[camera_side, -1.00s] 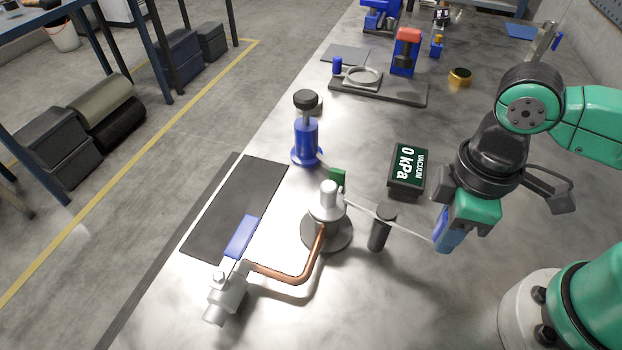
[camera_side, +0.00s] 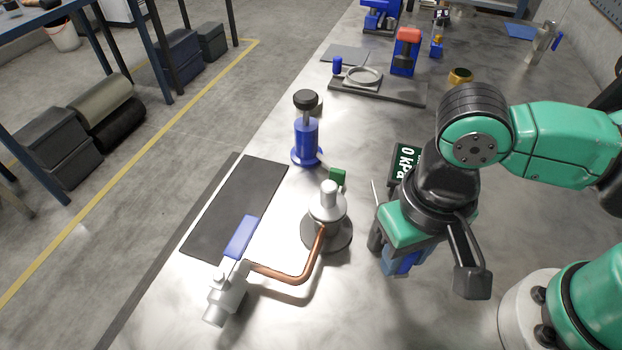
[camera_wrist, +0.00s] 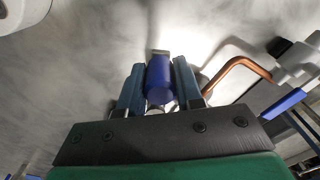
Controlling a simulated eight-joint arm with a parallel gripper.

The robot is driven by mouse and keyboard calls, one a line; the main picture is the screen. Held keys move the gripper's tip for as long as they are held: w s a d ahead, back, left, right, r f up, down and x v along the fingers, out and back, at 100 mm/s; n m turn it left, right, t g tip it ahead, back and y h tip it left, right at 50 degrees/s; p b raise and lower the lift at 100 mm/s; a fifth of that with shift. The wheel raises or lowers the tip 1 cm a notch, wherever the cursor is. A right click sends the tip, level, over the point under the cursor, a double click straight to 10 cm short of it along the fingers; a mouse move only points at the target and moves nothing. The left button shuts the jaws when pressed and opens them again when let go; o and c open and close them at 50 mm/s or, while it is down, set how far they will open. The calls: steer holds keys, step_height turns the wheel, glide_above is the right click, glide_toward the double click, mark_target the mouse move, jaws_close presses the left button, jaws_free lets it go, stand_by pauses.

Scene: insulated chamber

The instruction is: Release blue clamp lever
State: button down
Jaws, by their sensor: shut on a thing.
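The blue clamp lever (camera_wrist: 160,80) has a deep blue grip, seen between both fingers in the wrist view. My gripper (camera_wrist: 158,92) is shut on it; in the side view my gripper (camera_side: 402,262) is low over the bench, right of the chamber fitting. A thin pale rod (camera_side: 376,192), apparently the lever's other arm, sticks up behind my gripper, apart from the fitting. The grey fitting (camera_side: 328,203) on its dark round base (camera_side: 340,237) has nothing lying across it. The black pivot post is hidden or not distinguishable behind my gripper.
A copper pipe (camera_side: 295,277) joins the fitting to a valve (camera_side: 226,294) with a blue handle (camera_side: 240,237). A blue cylinder with black knob (camera_side: 306,140) stands behind. A dark mat (camera_side: 225,205) lies left.

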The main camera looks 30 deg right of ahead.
steer(key=shift+w+a+m, duration=0.4)
steer(key=shift+a+m, duration=0.2)
steer(key=shift+m, duration=0.5)
steer(key=shift+w+a+m, duration=0.4)
steer(key=shift+a+m, duration=0.15)
steer(key=shift+m, duration=0.55)
steer(key=c, duration=0.6)
jaws_free()
steer(key=shift+r, duration=0.1)
steer(key=shift+r, duration=2.7)
steer(key=w+d+n+t, duration=0.2)
steer(key=w+d, duration=0.1)
steer(key=d, duration=0.3)
steer(key=w+d+n+t, duration=0.2)
steer(key=w+d, duration=0.1)
steer(key=d, duration=0.3)
steer(key=w+d+n+t, duration=0.2)
steer(key=w+d+t, duration=0.1)
steer(key=d, duration=0.3)
steer(key=shift+d+f, duration=0.1)
